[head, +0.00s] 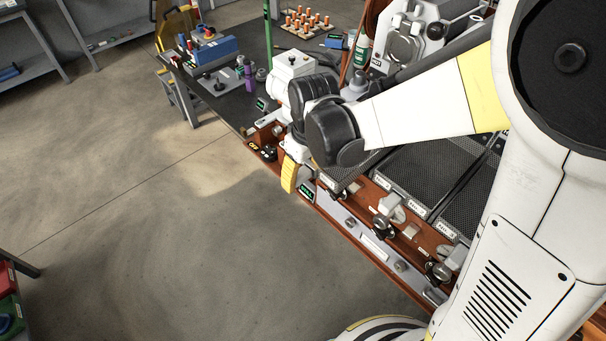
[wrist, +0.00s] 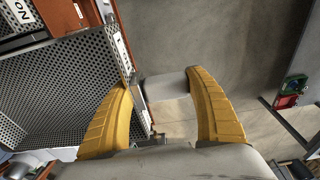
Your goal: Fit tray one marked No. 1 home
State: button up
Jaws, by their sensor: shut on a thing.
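My gripper (head: 291,176) is at the left end of the row of trays, with one yellow finger showing in the head view. In the wrist view its two yellow fingers (wrist: 160,82) stand on either side of a grey handle (wrist: 167,85), and the gripper is shut on it. The handle is at the front of a perforated metal tray (wrist: 70,80), whose label shows edge-on and seems to end in a 1.
Other mesh trays (head: 412,178) lie to the right in the red-brown bench front, with clamps (head: 388,208) and knobs before them. A dark table (head: 235,100) at the back holds a blue device (head: 212,50) and a rack of orange-topped vials (head: 306,22). The floor at left is clear.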

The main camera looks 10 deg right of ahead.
jog(key=shift+f, duration=0.15)
dwell(0.3)
jog(key=shift+f+b, duration=0.85)
jog(key=shift+b, duration=0.05)
jog(key=shift+f, duration=0.1)
jog(key=shift+f+b, duration=0.4)
jog(key=shift+b, duration=0.05)
jog(key=shift+w+d, duration=0.1)
jog(key=shift+w+d+b, duration=0.2)
jog(key=shift+w+d, duration=0.9)
jog(key=shift+d, duration=0.55)
jog(key=shift+w+d+b, duration=0.15)
jog(key=shift+w+d, duration=1)
jog(key=shift+d, duration=0.5)
jog(key=shift+w+d+b, duration=0.2)
jog(key=shift+w+d, duration=0.9)
jog(key=shift+d, duration=0.55)
jog(key=o, duration=1.5)
